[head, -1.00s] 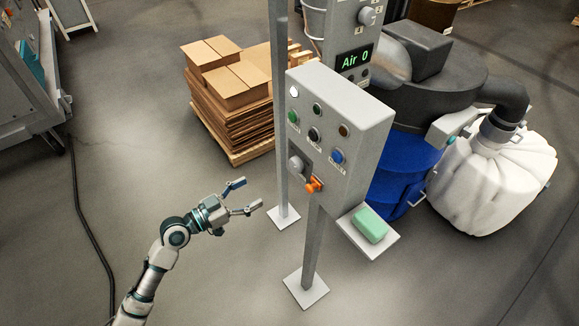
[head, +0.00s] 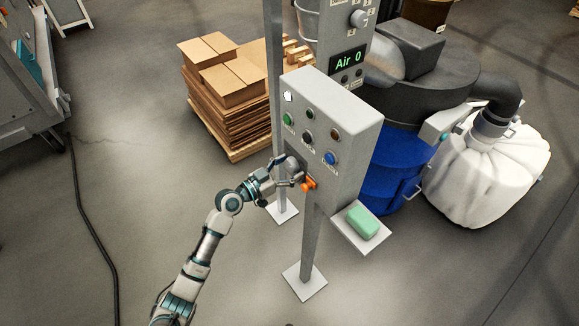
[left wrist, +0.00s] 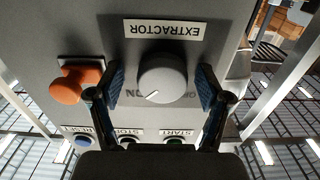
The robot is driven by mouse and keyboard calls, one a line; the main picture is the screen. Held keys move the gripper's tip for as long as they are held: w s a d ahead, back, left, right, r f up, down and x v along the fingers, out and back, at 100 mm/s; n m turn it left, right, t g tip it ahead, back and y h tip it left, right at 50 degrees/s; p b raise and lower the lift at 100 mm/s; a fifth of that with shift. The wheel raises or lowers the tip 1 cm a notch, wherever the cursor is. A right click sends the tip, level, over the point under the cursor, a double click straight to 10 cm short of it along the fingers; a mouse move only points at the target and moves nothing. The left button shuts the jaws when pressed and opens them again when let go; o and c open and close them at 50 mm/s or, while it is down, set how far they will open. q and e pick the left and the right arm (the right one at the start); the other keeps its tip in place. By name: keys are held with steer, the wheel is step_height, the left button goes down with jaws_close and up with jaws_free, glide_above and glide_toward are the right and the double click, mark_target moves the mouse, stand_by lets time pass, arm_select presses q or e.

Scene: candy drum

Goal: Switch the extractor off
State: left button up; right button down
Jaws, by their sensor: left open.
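The grey control box (head: 345,125) stands on a post and carries several buttons and lamps. In the left wrist view its label EXTRACTOR (left wrist: 166,30) appears upside down beside a round grey knob (left wrist: 162,78). The knob has a white pointer line; part of the lettering by it is hidden, with "ON" readable. My left gripper (left wrist: 160,88) is open, with one finger on each side of the knob; I cannot tell whether they touch it. In the head view my left gripper (head: 287,170) is at the box's lower left front, partly covering the knob. My right gripper is not in view.
An orange switch (left wrist: 75,84) sits close beside the knob, also in the head view (head: 309,184). A tray (head: 372,240) with a green block (head: 362,222) juts from the box's lower right. A display (head: 349,60) reads Air 0. Stacked cardboard (head: 232,115) stands behind.

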arm_select(q)
steer(key=shift+a, duration=0.35)
steer(key=c, duration=1.2)
steer(key=shift+o, duration=0.2)
steer(key=shift+r+n, duration=0.1)
steer(key=shift+n, duration=0.2)
steer(key=n, duration=0.3)
steer(key=n+p, duration=0.2)
steer(key=n, duration=0.3)
steer(key=shift+s+r, duration=0.1)
steer(key=shift+r, duration=0.05)
steer(key=n+p, duration=0.2)
steer(key=n, duration=0.2)
steer(key=shift+r+n, duration=0.1)
steer(key=shift+n, duration=0.2)
steer(key=n+p, duration=0.1)
steer(key=n, duration=0.2)
steer(key=shift+n+p, duration=0.65)
steer(key=shift+n, duration=0.15)
steer(key=shift+d, duration=0.1)
